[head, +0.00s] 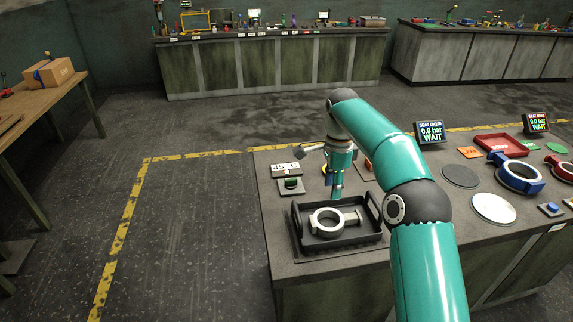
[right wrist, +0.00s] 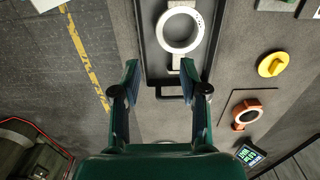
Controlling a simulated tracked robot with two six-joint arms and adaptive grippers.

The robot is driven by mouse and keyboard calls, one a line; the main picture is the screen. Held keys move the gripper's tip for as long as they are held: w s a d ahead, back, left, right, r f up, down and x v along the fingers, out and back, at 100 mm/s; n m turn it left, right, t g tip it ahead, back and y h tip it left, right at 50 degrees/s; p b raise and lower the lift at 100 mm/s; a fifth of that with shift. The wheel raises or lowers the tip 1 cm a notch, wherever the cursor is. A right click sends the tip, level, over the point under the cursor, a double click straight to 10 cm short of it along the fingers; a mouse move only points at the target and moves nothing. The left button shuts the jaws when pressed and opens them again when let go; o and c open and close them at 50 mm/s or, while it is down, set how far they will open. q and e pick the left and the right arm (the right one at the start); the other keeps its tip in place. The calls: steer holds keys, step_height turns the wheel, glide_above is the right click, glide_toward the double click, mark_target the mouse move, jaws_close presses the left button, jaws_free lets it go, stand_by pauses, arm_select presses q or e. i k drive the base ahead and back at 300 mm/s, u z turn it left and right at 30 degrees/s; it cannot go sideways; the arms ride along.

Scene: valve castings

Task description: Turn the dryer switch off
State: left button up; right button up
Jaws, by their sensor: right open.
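My left gripper is out of view.
The black tray (head: 300,240) holds a pale ring-shaped casting (head: 325,222). My right arm hides part of the bench. At the right are a blue ring casting (head: 520,178), a red tray (head: 502,146) and two displays reading 0.0 bar WAIT (head: 431,132). A yellow disc (right wrist: 271,65) shows in the right wrist view.

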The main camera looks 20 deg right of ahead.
mark_target(290, 184)
steer(key=i, duration=0.85)
steer(key=u, duration=0.05)
